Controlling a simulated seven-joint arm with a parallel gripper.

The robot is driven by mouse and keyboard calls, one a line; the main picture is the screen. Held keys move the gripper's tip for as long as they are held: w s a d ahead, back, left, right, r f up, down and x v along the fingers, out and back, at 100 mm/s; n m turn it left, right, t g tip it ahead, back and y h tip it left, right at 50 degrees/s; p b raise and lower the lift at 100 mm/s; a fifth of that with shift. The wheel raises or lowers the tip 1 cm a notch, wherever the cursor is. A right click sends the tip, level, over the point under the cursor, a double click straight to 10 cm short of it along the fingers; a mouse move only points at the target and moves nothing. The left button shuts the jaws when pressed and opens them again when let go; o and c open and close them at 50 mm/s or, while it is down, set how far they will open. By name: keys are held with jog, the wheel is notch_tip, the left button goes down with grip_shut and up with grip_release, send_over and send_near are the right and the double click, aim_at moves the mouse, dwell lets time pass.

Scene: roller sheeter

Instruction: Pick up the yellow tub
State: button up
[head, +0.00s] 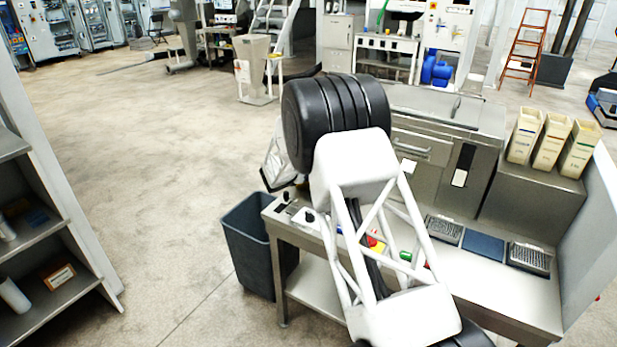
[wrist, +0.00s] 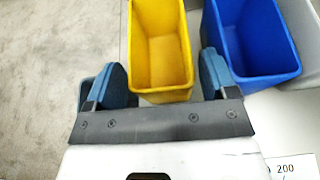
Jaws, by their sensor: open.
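The yellow tub (wrist: 160,97) is open-topped and looks empty; it stands upright at the top middle of the wrist view, its far end cut off by the frame. My gripper (wrist: 163,66) is open, with one blue finger to the left and one to the right of the tub's near end. The tub is not held. A small gap shows on the right side; the left finger appears very close to the tub's wall. The fingers' height against the rim is hard to judge. In the head view, my arm hides the tub.
A blue tub (wrist: 262,80) stands just right of the right finger, with a pale grey tub (wrist: 304,40) beyond. A label marked 200 (wrist: 292,166) lies lower right. In the head view, a dark bin (head: 248,245) stands beside the steel bench (head: 500,290); cream containers (head: 550,140) stand right.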

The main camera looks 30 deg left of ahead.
jog(key=shift+x, duration=1.35)
jog(key=shift+c, duration=0.4)
jog(key=c, duration=0.6)
jog(key=shift+r, duration=5)
